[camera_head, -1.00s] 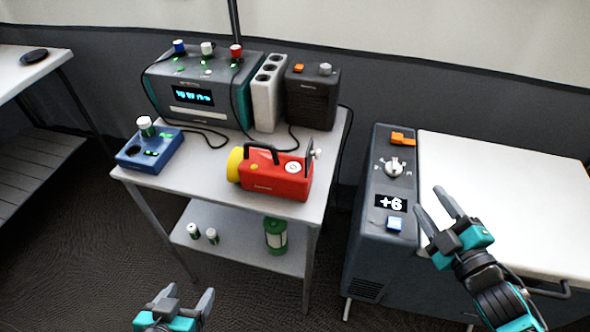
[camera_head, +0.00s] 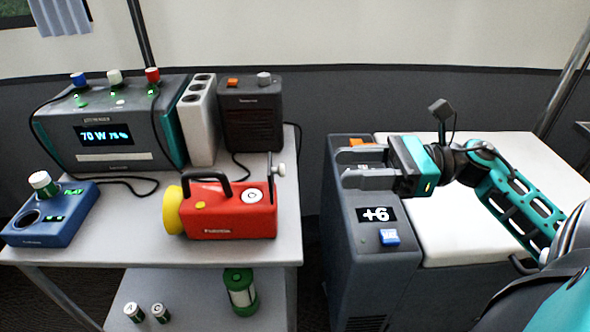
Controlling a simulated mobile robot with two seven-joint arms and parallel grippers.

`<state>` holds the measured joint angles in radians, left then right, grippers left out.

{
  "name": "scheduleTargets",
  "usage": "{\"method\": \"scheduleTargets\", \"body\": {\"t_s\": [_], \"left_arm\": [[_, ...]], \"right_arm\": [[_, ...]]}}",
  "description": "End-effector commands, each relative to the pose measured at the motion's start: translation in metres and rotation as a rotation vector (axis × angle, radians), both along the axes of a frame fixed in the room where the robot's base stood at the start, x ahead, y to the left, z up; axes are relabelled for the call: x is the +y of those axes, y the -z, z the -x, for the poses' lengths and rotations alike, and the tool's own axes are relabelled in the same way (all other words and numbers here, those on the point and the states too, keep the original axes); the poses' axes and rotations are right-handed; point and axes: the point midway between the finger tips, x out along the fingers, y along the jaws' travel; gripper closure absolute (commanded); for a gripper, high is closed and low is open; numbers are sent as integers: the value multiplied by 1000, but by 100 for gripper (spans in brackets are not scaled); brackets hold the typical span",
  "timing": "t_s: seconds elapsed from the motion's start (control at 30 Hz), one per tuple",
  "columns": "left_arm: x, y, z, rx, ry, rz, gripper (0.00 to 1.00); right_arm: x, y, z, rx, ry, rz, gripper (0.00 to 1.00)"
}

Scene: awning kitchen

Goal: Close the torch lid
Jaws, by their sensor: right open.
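The red torch (camera_head: 240,212) with a yellow head and black handle lies on the small table, its head to the left. Its lid (camera_head: 272,168) stands up at the right end as a thin plate with a pale knob on its right side. My left gripper is out of view.
The table (camera_head: 120,240) also holds a power station (camera_head: 115,155), a white socket block (camera_head: 197,125), a dark heater-like box (camera_head: 252,115) and a blue charger (camera_head: 55,225). The cooler (camera_head: 365,270) stands to the right across a gap. Two cells (camera_head: 134,311) and a green lantern (camera_head: 240,290) are on the lower shelf.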

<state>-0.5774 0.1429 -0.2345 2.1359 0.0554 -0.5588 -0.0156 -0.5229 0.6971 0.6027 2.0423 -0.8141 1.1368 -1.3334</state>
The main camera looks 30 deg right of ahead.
Motion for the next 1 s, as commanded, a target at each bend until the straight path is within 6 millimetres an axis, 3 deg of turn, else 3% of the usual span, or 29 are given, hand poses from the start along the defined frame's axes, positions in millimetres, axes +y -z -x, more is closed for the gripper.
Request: {"method": "scheduleTargets", "body": {"t_s": [0.2,0.4,0.9,1.0], "left_arm": [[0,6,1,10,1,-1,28],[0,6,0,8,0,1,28],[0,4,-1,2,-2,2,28],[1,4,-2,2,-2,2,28]], "right_arm": [[41,0,-24,-3,-4,-1,53],[64,0,-39,-1,-1,-2,53],[75,0,-45,2,1,-4,53],[75,0,-45,2,2,-4,63]]}}
